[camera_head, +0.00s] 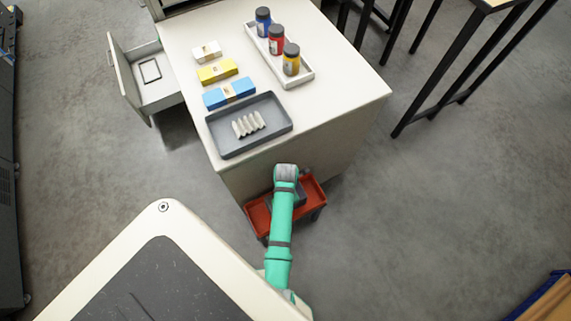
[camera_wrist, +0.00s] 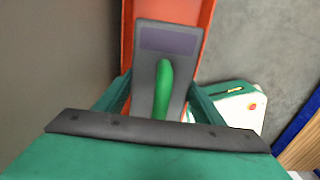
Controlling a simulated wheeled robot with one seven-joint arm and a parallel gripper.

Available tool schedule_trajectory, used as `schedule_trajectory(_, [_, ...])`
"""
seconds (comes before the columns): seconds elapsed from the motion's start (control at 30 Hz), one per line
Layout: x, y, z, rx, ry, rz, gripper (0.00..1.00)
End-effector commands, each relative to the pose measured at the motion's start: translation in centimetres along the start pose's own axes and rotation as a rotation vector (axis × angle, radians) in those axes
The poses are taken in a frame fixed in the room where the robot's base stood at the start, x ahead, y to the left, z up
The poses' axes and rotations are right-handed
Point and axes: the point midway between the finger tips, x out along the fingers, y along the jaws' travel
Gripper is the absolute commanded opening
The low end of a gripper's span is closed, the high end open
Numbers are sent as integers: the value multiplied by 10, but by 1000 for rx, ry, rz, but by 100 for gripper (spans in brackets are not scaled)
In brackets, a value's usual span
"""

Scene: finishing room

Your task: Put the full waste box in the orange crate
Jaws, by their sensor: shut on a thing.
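The orange crate (camera_head: 316,187) stands on the floor against the front of the white cabinet. A grey box (camera_wrist: 176,28), which I take for the waste box, has a purple patch and a green upright piece on top. My gripper (camera_wrist: 161,98) is shut on it, a finger at each side. In the wrist view the orange crate (camera_wrist: 208,22) shows along both sides of the box. In the head view a bit of the grey box (camera_head: 301,196) shows within the crate's outline; my arm hides the rest. I cannot tell whether it touches the crate's bottom.
The cabinet top (camera_head: 345,85) holds a grey tray (camera_head: 222,146) with white pleated pieces, blue, yellow and white packs, and a white tray (camera_head: 305,76) with three bottles. A drawer (camera_head: 160,91) is open at left. Floor right of the crate is clear.

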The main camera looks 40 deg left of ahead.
Motion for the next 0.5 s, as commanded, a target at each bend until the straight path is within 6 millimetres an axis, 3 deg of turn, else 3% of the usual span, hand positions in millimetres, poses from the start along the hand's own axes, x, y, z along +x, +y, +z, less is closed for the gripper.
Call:
schedule_trajectory(0.33, [35, 3, -1, -6, -2, 2, 11])
schedule_trajectory(0.5, [42, 3, -1, -6, -2, 3, 11])
